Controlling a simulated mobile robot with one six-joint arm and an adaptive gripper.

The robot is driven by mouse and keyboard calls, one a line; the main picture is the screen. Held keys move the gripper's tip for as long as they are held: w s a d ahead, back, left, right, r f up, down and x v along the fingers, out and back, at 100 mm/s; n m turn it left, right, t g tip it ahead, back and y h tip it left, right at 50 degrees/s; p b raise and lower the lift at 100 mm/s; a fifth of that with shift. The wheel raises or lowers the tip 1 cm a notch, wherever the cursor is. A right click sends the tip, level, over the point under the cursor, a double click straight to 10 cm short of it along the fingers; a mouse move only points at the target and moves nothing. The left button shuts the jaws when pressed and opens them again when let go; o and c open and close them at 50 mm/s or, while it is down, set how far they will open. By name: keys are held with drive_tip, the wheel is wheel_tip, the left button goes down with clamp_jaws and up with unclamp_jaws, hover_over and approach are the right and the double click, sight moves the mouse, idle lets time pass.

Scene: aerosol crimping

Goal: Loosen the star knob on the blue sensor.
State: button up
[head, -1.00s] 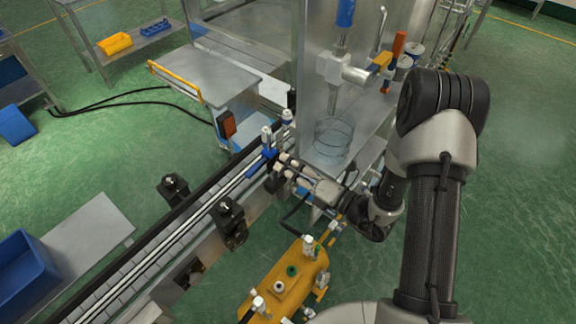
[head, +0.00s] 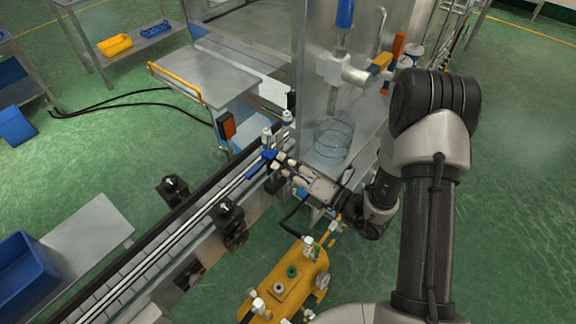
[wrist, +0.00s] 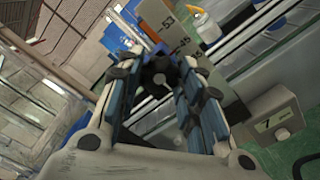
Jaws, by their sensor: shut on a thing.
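The blue sensor (head: 269,154) sits at the conveyor rail, in the middle of the head view. My gripper (head: 277,164) reaches it from the right, fingertips right at the sensor. In the wrist view the two fingers of my gripper (wrist: 158,72) close from both sides on a dark, roundish star knob (wrist: 160,77). In the head view the knob is hidden by my gripper.
The conveyor (head: 165,248) runs diagonally, with black brackets (head: 230,218) along its near side. A yellow tank (head: 290,285) with fittings lies below my arm.

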drive_tip(key=shift+c, duration=0.8)
drive_tip(key=n+b, duration=0.1)
drive_tip(key=n, duration=0.2)
drive_tip(key=shift+f+n+b, duration=0.1)
drive_tip(key=shift+n+b, duration=0.2)
drive_tip(key=shift+n, duration=0.1)
drive_tip(key=n+b, duration=0.3)
drive_tip(key=n, duration=0.2)
drive_tip(key=n+b, duration=0.4)
drive_tip(key=n, duration=0.1)
drive_tip(key=shift+n, duration=0.4)
drive_tip(key=shift+n+b, duration=1.45)
drive_tip(key=shift+n, duration=0.05)
